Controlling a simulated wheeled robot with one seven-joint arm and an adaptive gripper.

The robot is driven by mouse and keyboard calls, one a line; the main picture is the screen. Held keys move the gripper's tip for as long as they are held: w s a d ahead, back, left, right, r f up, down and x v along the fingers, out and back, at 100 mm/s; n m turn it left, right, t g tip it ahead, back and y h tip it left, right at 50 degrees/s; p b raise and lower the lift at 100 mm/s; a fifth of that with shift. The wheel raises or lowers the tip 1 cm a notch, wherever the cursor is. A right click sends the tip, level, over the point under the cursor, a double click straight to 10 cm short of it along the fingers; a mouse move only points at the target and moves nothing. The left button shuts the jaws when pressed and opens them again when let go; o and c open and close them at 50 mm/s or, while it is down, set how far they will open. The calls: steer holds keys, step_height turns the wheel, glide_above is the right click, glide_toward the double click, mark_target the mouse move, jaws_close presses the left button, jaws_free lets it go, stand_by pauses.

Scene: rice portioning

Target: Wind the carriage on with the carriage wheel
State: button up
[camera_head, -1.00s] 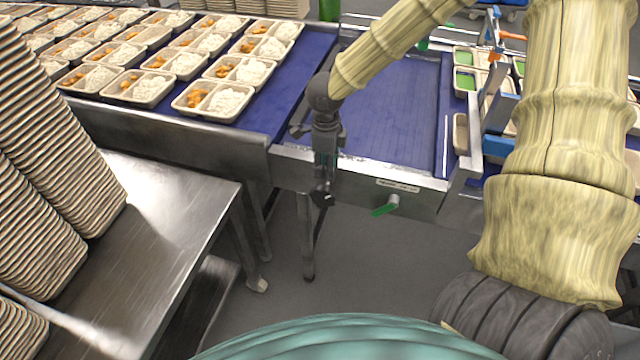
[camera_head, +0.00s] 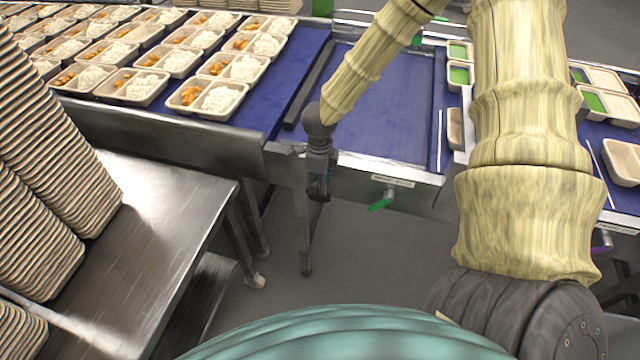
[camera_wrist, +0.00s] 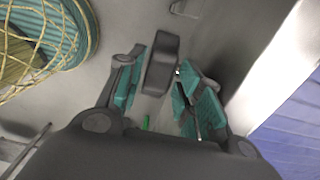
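The carriage wheel shows only in part, as a dark rounded grip (camera_wrist: 161,62) between my fingertips in the wrist view; its rim is hidden. My gripper (camera_head: 319,188) points down in front of the conveyor's near side in the head view. In the wrist view my gripper (camera_wrist: 160,72) has its teal-padded fingers drawn in along both sides of the grip, and it looks shut on it. The carriage itself is hidden behind my arm in the head view.
A green-handled lever (camera_head: 381,204) sits right of my gripper on the conveyor side. Filled trays (camera_head: 205,97) stand on the blue belt (camera_head: 385,105). A steel table (camera_head: 165,215) with stacked trays (camera_head: 62,150) is at left. More trays (camera_head: 623,162) are at right.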

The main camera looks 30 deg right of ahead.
steer(key=shift+f, duration=0.75)
steer(key=shift+c, duration=0.4)
steer(key=c, duration=0.7)
steer(key=shift+o, duration=0.2)
steer(key=shift+r+p, duration=0.15)
steer(key=shift+p, duration=0.3)
